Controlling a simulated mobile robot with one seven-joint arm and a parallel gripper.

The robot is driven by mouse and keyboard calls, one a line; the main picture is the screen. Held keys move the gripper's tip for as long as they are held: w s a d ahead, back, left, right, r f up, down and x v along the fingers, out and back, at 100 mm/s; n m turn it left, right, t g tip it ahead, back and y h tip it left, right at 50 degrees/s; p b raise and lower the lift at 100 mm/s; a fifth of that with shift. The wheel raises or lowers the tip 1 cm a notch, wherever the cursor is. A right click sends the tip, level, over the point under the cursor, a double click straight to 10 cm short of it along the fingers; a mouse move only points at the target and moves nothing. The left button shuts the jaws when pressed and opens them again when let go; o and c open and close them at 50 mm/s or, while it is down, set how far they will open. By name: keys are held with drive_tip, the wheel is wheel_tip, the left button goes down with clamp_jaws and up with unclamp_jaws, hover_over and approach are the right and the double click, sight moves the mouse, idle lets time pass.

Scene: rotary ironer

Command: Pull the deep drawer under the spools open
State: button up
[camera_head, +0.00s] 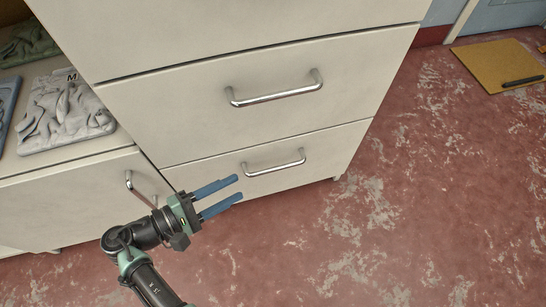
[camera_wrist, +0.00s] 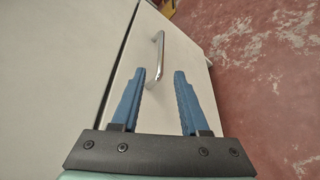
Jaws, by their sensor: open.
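A pale drawer unit shows in the head view with three fronts; no spools are in view, so I cannot tell which drawer lies under them. The middle drawer (camera_head: 245,105) has a silver bar handle (camera_head: 275,92). The bottom drawer (camera_head: 290,140) has a similar handle (camera_head: 274,164). Both fronts look closed. My gripper (camera_head: 239,187) is open and empty, just below the bottom handle in the head view, its blue fingers pointing right. In the wrist view a bar handle (camera_wrist: 158,58), seemingly the bottom one, appears beyond and between the fingertips (camera_wrist: 160,74), with no contact visible.
A lower cabinet front (camera_head: 80,200) with a handle (camera_head: 135,189) stands at the left, close to my wrist. A tan board (camera_head: 500,65) with a black item lies far right.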

sight(272, 169)
drive_tip(key=b+x, duration=0.2)
drive_tip(key=x, duration=0.3)
drive_tip(key=b+x, duration=0.3)
drive_tip(key=x, duration=0.2)
drive_tip(key=shift+d+f, duration=0.3)
drive_tip(key=shift+d, duration=0.05)
drive_tip(key=shift+w+d, duration=0.4)
clamp_jaws()
idle(0.5)
